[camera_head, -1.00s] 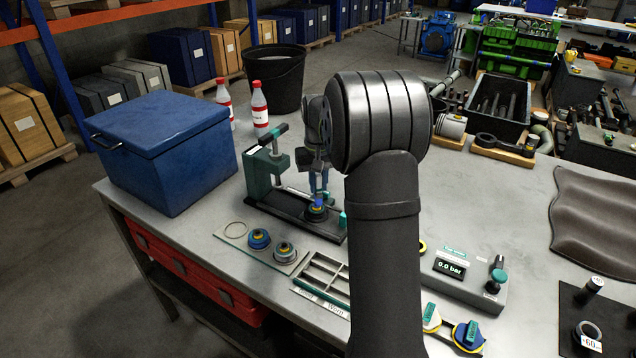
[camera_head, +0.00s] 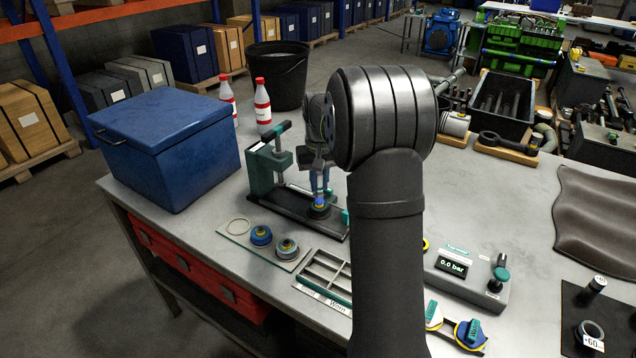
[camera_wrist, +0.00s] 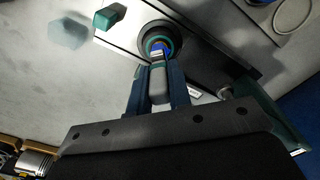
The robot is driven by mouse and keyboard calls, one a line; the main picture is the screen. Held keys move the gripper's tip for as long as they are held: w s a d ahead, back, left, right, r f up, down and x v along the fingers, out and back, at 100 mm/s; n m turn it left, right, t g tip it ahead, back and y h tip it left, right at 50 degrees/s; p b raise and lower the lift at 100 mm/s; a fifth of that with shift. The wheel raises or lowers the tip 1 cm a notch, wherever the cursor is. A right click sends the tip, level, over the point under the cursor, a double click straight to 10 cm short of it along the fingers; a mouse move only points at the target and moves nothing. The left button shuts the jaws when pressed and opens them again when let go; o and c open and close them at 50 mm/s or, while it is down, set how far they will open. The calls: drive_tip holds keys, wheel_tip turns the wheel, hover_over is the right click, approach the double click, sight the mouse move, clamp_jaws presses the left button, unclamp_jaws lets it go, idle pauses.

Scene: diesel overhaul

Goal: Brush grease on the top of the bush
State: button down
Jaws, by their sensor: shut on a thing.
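My gripper (camera_head: 321,182) points down over the black press base (camera_head: 290,206). It is shut on a slim grey tool that appears to be the grease brush; the brush (camera_wrist: 157,84) shows between the fingers in the wrist view (camera_wrist: 156,100). Its blue-and-white tip is at the bush (camera_wrist: 149,46), a small ring-shaped part in a dark round seat. The bush is largely covered by the tip, and I cannot tell whether they touch. In the head view the seat (camera_head: 319,212) shows under the fingers. My arm hides part of the bench behind it.
The green press column (camera_head: 262,172) stands close left of my gripper. A plate (camera_head: 236,238) with two round parts and a thin ring lies in front, beside a compartment tray (camera_head: 322,277). A blue chest (camera_head: 165,150) and two red-and-white bottles stand behind left. The right bench surface has free room.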

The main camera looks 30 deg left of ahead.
drive_tip(key=shift+w, duration=0.5)
drive_tip(key=shift+s, duration=0.1)
drive_tip(key=shift+s, duration=0.85)
drive_tip(key=shift+w, duration=0.1)
drive_tip(key=shift+w, duration=0.4)
drive_tip(key=shift+r, duration=3)
